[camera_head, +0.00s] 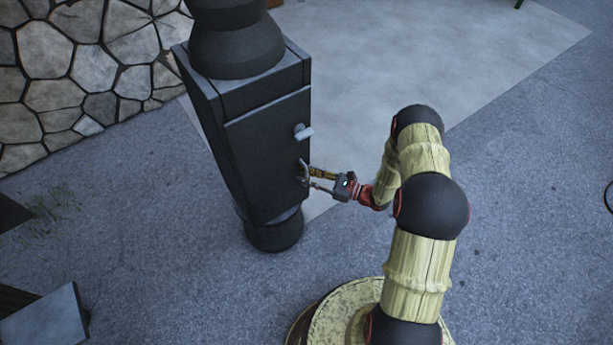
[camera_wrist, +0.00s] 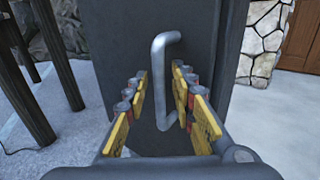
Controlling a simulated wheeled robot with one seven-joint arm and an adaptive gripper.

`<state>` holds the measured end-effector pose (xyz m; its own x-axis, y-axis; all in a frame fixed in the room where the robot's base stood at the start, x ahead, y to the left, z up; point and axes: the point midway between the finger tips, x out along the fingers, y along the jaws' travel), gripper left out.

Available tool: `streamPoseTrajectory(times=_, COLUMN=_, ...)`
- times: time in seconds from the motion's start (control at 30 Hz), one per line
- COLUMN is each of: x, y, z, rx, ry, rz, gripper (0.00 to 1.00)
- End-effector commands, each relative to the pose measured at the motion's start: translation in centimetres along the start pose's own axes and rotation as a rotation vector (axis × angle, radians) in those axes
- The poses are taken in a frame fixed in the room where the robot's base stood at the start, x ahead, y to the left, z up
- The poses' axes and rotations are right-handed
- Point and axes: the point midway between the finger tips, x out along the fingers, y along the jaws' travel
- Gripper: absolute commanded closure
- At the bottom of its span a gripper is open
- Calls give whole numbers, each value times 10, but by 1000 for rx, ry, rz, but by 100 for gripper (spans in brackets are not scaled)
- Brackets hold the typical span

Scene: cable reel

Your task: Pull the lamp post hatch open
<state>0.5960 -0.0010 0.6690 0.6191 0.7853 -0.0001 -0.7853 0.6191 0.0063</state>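The dark grey lamp post (camera_head: 245,130) stands upright at the upper left in the head view. Its hatch (camera_head: 275,150) is the flat panel facing my arm, and it looks closed. A grey bar handle (camera_wrist: 166,80) stands upright on the hatch (camera_wrist: 205,60) in the wrist view. My gripper (camera_head: 306,174) is at the handle's height. In the wrist view its yellow fingers (camera_wrist: 165,95) are spread on either side of the handle, with gaps visible. The handle's lower end lies between them.
A stone wall (camera_head: 80,65) is behind the post at the left. Dark boxy objects (camera_head: 45,318) lie at the lower left. Dark posts (camera_wrist: 45,60) stand at the left in the wrist view.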

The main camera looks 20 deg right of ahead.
Motion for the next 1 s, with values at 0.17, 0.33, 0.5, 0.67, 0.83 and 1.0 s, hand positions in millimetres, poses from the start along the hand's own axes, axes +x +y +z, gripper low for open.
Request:
streamPoseTrajectory(times=0.17, x=0, y=0, z=0, rx=0, ry=0, rz=0, gripper=76)
streamPoseTrajectory(times=0.33, x=0, y=0, z=0, rx=0, ry=0, rz=0, gripper=86)
streamPoseTrajectory(times=0.5, x=0, y=0, z=0, rx=0, ry=0, rz=0, gripper=96)
streamPoseTrajectory(times=0.67, x=0, y=0, z=0, rx=0, ry=0, rz=0, gripper=100)
streamPoseTrajectory(times=0.83, x=0, y=0, z=0, rx=0, ry=0, rz=0, gripper=100)
streamPoseTrajectory(times=1.0, x=0, y=0, z=0, rx=0, ry=0, rz=0, gripper=100)
